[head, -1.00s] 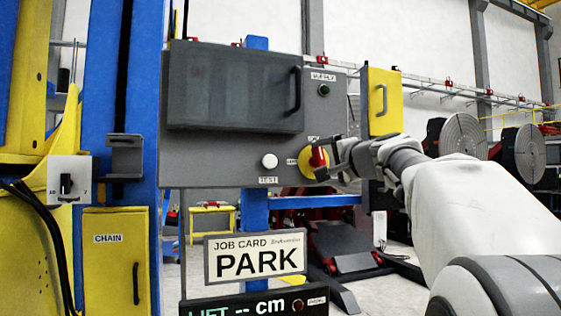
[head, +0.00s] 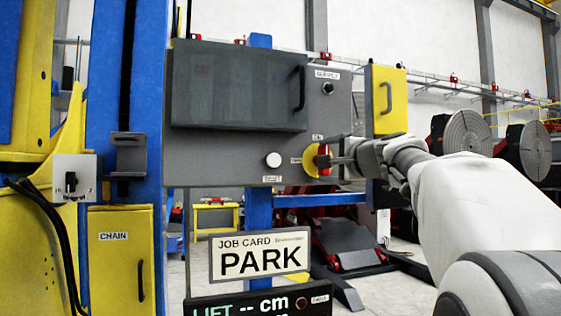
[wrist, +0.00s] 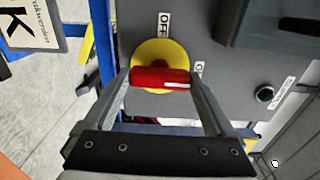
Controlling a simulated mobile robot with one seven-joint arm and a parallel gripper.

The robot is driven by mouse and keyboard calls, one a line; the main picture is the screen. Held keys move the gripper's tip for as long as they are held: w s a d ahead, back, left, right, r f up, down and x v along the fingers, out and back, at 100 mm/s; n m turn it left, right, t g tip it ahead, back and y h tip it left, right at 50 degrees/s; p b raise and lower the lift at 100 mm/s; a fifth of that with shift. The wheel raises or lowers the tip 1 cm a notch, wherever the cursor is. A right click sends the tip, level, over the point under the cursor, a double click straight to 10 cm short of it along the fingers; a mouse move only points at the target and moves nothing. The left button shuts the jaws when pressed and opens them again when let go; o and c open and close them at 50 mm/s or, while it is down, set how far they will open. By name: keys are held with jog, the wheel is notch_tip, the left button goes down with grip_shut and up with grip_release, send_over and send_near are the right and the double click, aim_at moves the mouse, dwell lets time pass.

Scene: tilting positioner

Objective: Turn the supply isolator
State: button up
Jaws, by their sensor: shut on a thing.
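The supply isolator is a red handle (head: 323,157) on a yellow round plate (head: 312,172), low at the right of the grey control panel (head: 215,165). In the wrist view the red handle (wrist: 150,77) lies crosswise over the yellow plate (wrist: 160,52), with a white mark at its right end. An "OFF" label (wrist: 164,25) stands above the plate there, and another label at its right is partly hidden. My gripper (wrist: 160,80) is shut on the red handle, one finger at each end of it. In the head view my gripper (head: 338,159) reaches it from the right.
A white button (head: 273,160) sits left of the isolator, and a green lamp (head: 328,88) above it. A dark cover with a handle (head: 240,88) fills the panel's upper part. A yellow box (head: 387,100) stands close above my wrist. A "PARK" card (head: 260,255) hangs below.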

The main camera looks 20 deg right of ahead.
jog(key=o, duration=1.1)
jog(key=shift+c, duration=0.2)
jog(key=s+b, duration=0.3)
jog(key=s, duration=1.4)
jog(key=shift+s+d, duration=0.25)
jog(key=shift+d, duration=0.1)
jog(key=shift+f, duration=0.1)
